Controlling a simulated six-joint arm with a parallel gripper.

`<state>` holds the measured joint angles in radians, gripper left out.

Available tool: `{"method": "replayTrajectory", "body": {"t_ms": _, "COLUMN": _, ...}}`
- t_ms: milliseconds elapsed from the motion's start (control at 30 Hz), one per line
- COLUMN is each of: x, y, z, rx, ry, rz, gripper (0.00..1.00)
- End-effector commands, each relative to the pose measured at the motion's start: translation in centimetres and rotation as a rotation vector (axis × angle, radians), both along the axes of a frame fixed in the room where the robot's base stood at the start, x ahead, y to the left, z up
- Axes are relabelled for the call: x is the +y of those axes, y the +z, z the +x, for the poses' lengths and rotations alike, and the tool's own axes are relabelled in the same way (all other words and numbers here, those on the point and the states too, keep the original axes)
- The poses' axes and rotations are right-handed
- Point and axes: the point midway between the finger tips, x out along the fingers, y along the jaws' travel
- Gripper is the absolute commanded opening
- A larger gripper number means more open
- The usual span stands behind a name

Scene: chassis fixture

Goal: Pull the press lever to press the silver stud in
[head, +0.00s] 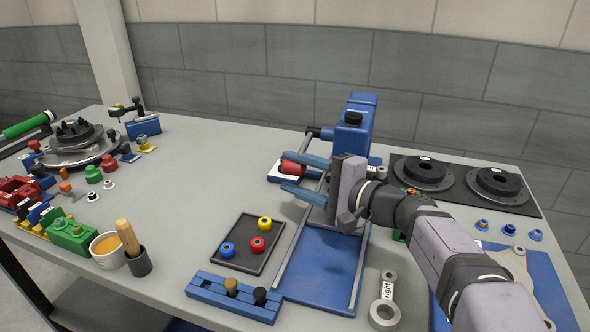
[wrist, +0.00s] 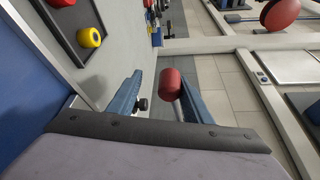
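The blue press (head: 354,135) stands at the back of a blue base plate with rails. The red cylindrical knob of its lever (head: 292,168) sticks out to the left of the press. My gripper (head: 296,172) reaches left in front of the press, its two blue fingers apart at the knob. In the wrist view the red knob (wrist: 170,84) shows near the fingertips, close to the right finger, with a gap to the left finger. I cannot tell whether it touches the right finger. I cannot make out the silver stud; my gripper and arm cover part of the press.
A dark tray (head: 247,258) with yellow, red and blue rings lies left of the press base. A blue holder (head: 233,298) stands at the front, and a "right" link (head: 384,310) lies right of the base. The table's middle left is clear.

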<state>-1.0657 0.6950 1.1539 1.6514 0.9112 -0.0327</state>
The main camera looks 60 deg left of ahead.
Motion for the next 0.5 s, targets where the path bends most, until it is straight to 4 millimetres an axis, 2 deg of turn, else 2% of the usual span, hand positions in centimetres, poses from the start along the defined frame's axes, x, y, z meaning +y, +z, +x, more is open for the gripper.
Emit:
{"method": "replayTrajectory", "body": {"t_ms": 333, "x": -0.2, "y": 0.4, "z": 0.1, "rx": -0.003, "ry": -0.001, "rz": 0.006, "gripper": 0.43}}
{"method": "replayTrajectory", "body": {"t_ms": 500, "x": -1.4, "y": 0.5, "z": 0.6, "rx": -0.003, "ry": -0.002, "rz": 0.008, "gripper": 0.43}}
